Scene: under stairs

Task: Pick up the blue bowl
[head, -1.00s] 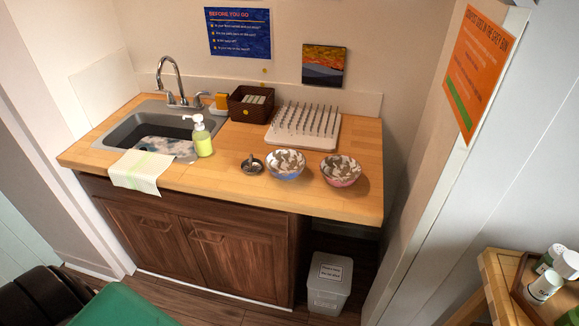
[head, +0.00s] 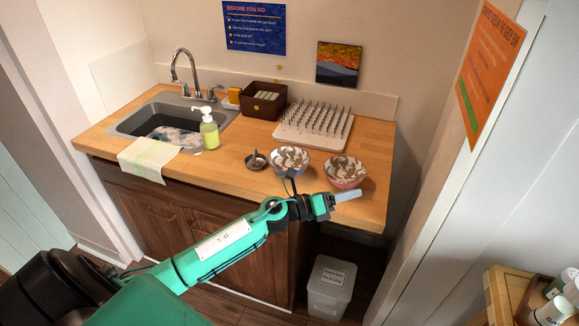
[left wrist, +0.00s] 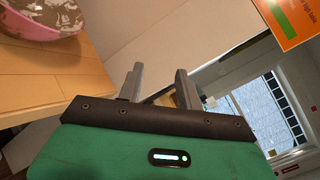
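The blue bowl (head: 290,159) stands upright on the wooden counter, with white and brown patches inside. A dark wrist part of my left arm overlaps its lower edge in the head view. The pink bowl (head: 346,171) stands just to its right and also shows at the top left of the left wrist view (left wrist: 38,22). My left gripper (head: 347,196) is in front of the pink bowl near the counter's front edge, pointing right. In the left wrist view its two fingers (left wrist: 158,82) are apart with nothing between them. The blue bowl is not in that view.
A small dark metal dish (head: 256,161) stands left of the blue bowl. A spiked drying rack (head: 314,127) lies behind the bowls. A soap bottle (head: 209,132), sink (head: 150,122) and towel (head: 152,158) are further left. A grey bin (head: 329,288) stands below the counter.

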